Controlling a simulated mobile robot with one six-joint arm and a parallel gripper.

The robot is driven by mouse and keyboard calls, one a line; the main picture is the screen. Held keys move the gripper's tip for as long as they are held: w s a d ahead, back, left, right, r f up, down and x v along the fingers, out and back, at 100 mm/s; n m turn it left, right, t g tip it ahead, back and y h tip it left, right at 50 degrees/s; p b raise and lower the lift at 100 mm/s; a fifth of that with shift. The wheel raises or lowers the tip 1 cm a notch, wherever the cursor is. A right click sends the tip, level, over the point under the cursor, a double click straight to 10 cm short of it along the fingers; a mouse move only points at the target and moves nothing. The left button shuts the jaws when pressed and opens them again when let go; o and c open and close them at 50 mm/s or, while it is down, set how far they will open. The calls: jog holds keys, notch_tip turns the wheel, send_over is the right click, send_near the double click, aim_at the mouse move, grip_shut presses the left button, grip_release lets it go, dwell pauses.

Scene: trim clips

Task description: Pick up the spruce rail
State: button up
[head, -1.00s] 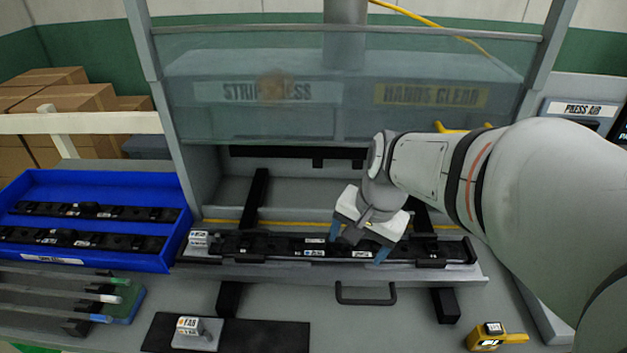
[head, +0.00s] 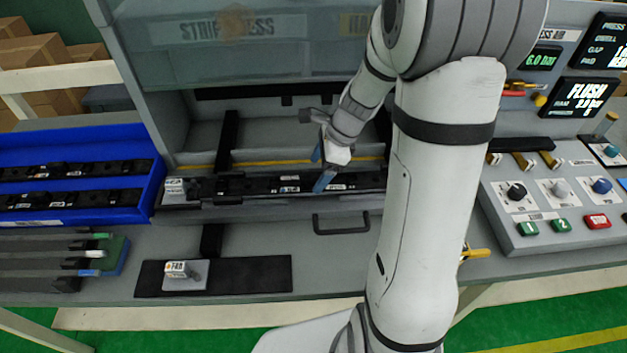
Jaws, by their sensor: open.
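Several long grey rails lie side by side on a rack at the far left. The rearmost has a green end and is the likely spruce rail (head: 50,245). The one in front of it has a pale end (head: 94,254), and the nearest has a blue end (head: 88,273). My gripper (head: 321,167) is open, with two blue fingers, over the long black fixture (head: 250,185) in the press. It is well to the right of the rails. I see nothing between its fingers.
A blue bin (head: 75,220) with black clip strips stands behind the rails. A black mat (head: 255,275) with a small labelled block lies at the front. A control panel (head: 560,205) is on the right. The press has a clear raised guard (head: 200,75).

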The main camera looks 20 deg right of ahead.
aim_at(315, 174)
jog(key=x, duration=0.3)
jog(key=shift+w+f, duration=0.1)
jog(key=shift+f, duration=0.05)
jog(key=c, duration=1.3)
